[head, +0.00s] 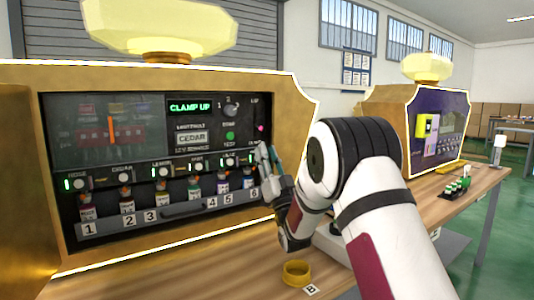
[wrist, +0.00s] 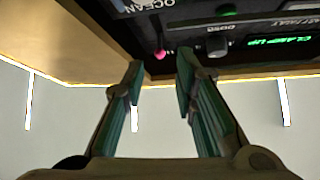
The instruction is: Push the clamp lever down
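The clamp lever (head: 261,128) is a small pink-tipped lever at the right end of the dark panel on the gold machine. In the wrist view its pink knob (wrist: 160,54) shows just beyond the gap between my fingertips. A green "CLAMP UP" display (head: 190,107) is lit on the panel. My gripper (head: 265,157) is at the panel's right side, just below the lever in the head view. In the wrist view my gripper (wrist: 159,75) has its two teal fingers apart with nothing between them. Contact with the lever cannot be told.
A row of numbered bottles (head: 128,200) stands behind a bar at the machine's bottom. A knob (head: 231,104) and green button (head: 230,136) are left of the lever. A yellow ring (head: 297,272) lies on the wooden table (head: 180,280). A second gold machine (head: 385,110) stands right.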

